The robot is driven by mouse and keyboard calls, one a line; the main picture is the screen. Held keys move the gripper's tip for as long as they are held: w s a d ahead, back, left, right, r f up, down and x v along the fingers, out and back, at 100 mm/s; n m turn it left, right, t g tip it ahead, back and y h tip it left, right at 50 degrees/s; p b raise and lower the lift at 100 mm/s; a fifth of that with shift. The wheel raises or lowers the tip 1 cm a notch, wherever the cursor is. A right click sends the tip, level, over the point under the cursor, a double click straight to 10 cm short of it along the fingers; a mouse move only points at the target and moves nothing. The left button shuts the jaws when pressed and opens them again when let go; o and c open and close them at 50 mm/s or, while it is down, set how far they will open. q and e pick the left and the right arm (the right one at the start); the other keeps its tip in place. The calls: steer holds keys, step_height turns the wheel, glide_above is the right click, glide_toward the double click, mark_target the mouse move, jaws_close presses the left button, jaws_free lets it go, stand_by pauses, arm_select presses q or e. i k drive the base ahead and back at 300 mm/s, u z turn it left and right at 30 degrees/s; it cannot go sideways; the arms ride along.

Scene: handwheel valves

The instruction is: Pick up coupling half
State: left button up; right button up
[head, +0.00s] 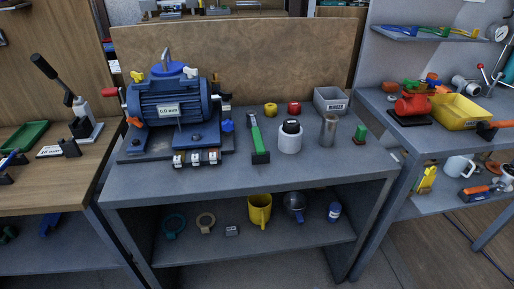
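No part is clearly recognisable as the coupling half. A grey metal cylinder (328,130) stands upright on the right part of the middle bench. A yellow round part (270,110) and a red round part (294,108) sit behind a white jar with a black top (290,137). On the shelf below, a teal ring-shaped part (174,225) and a beige ring-shaped part (205,222) are at the left. I cannot tell whether any of these is the coupling half. Neither of my grippers is in view.
A blue motor (172,103) fills the left of the middle bench (250,178). The bench front is mostly clear. A yellow bin (459,112) stands on the right bench.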

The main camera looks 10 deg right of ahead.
mark_target(288, 143)
steer(key=u, duration=0.35)
steer(key=k, duration=0.55)
steer(key=z, duration=0.9)
steer(key=i, duration=1.5)
steer(key=u, duration=0.6)
steer(key=k, duration=0.5)
steer(key=i, duration=0.5)
